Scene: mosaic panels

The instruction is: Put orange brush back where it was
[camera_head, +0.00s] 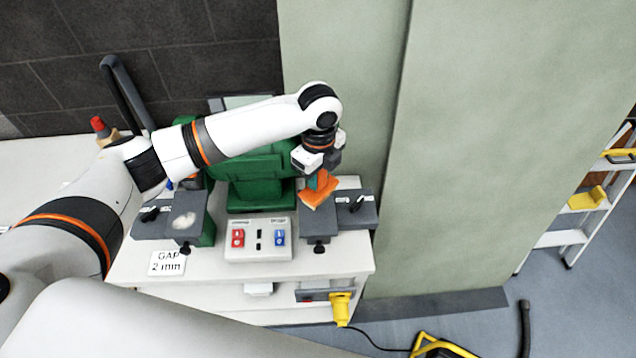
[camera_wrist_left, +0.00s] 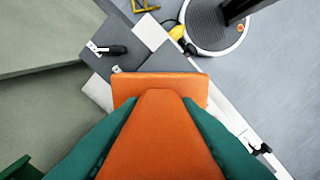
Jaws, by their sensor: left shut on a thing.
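My left gripper (camera_head: 314,181) is shut on the orange brush (camera_head: 318,193) and points down. It holds the brush beside the right end of the green grinder (camera_head: 262,163), over or near the right grey rest (camera_head: 318,224). I cannot tell whether the brush touches the rest. In the left wrist view the orange brush (camera_wrist_left: 160,125) fills the middle, its wide end pointing away, with the teal fingers of the left gripper (camera_wrist_left: 160,150) on both sides. My right gripper is not in view.
The left grey rest (camera_head: 186,207) has a pale patch on it. A switch box (camera_head: 258,253) with red and blue buttons and a "GAP 2 mm" card (camera_head: 167,263) are at the front. A pale green panel (camera_head: 480,150) rises to the right. A yellow plug (camera_head: 341,308) hangs below.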

